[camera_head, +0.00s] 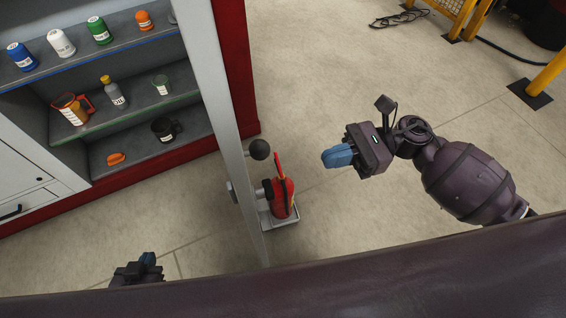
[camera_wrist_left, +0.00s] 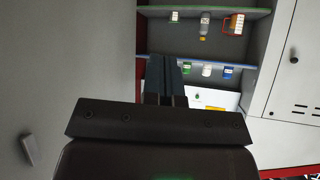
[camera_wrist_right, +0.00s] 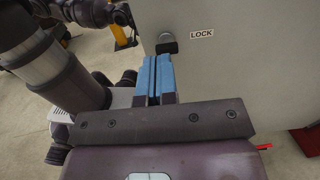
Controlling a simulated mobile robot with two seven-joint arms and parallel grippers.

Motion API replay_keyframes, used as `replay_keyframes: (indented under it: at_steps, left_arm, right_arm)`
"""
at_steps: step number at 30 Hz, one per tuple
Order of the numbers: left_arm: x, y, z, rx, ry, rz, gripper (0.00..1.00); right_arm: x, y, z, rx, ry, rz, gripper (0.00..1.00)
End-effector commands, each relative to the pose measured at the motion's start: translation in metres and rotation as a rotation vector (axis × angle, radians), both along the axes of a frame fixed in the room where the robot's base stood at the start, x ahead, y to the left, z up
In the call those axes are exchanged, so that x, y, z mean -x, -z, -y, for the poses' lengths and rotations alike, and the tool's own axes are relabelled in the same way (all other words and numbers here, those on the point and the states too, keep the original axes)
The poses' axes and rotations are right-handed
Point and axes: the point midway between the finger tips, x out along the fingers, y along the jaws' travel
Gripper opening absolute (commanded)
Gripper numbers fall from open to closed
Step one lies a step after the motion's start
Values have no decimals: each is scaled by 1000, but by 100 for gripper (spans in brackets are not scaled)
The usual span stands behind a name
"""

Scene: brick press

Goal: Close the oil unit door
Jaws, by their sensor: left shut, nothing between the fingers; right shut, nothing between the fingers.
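The oil unit (camera_head: 120,150) stands at the left of the head view, its shelves exposed. Its grey door (camera_head: 215,90) stands open, seen nearly edge-on in the head view. A round black knob (camera_head: 259,149) sits on the door's right side. The right wrist view shows the door face (camera_wrist_right: 240,80) with a LOCK label and the dark knob (camera_wrist_right: 167,43) just beyond the fingertips. My right gripper (camera_head: 328,157), blue-fingered, is shut and empty, right of the knob and apart from it. My left gripper (camera_head: 148,258) is shut and empty, low on the shelf side, partly cut off.
Bottles and cups stand on the shelves, also showing in the left wrist view (camera_wrist_left: 205,70). A red and black device (camera_head: 282,195) on a grey base stands on the floor close to the door. A yellow post (camera_head: 548,75) stands far right. Floor right of the door is mostly clear.

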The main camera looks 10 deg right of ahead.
Motion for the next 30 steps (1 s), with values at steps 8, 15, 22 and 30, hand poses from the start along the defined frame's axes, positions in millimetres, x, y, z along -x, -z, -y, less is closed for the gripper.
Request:
replay_keyframes:
  at_steps: [8,15,22,30]
  left_arm:
    - [-4,-11,0,-1,1,18,0]
    - [-5,-15,0,1,-3,22,0]
    - [-1,-16,0,6,-9,17,0]
    - [2,-15,-1,5,-11,10,0]
  right_arm:
    - [5,-3,-38,-4,-2,2,0]
    - [11,-4,-80,-5,-1,2,0]
    - [16,-3,-115,-4,1,0,0]
    - [19,-1,-134,-3,2,0,0]
